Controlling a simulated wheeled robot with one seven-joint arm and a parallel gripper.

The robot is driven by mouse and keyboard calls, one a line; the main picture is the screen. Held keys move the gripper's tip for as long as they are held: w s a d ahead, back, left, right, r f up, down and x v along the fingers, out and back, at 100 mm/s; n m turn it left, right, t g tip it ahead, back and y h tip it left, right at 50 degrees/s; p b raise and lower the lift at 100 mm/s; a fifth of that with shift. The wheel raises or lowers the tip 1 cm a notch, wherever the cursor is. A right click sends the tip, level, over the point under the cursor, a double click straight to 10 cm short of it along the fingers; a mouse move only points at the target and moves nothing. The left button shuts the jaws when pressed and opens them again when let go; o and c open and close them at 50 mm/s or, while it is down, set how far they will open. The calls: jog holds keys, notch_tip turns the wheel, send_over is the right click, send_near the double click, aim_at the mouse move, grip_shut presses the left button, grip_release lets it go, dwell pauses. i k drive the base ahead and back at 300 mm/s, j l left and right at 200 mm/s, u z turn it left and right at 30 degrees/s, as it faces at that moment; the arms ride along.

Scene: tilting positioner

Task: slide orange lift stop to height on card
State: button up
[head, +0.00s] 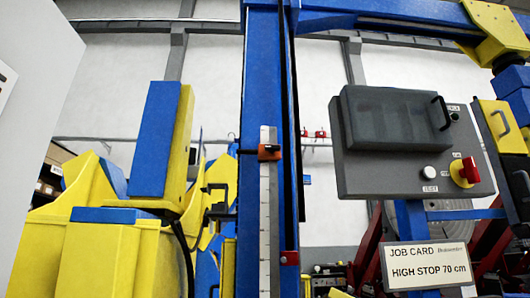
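The orange lift stop (264,156) sits on a pale vertical scale (268,215) fixed to the blue column. It is near the top of the scale and has a dark knob or clamp on its front. The scale's numbers are too small to read. The job card (426,264) hangs at the lower right and reads "HIGH STOP 70 cm". I cannot make out my gripper in the head view, and nothing is seen touching the stop.
A smaller red block (289,258) is on the column beside the scale, lower down. A grey control panel (410,165) with a dark cover and a red-and-yellow switch (465,172) stands right of the column. Yellow and blue machine parts (150,140) crowd the left.

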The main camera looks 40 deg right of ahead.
aim_at(263, 157)
jog(key=z, duration=1.25)
jog(key=i+j, duration=0.1)
jog(key=j, duration=0.25)
jog(key=i+j+u, duration=0.1)
jog(key=j, duration=0.25)
jog(key=i+j+u, duration=0.1)
jog(key=j, duration=0.3)
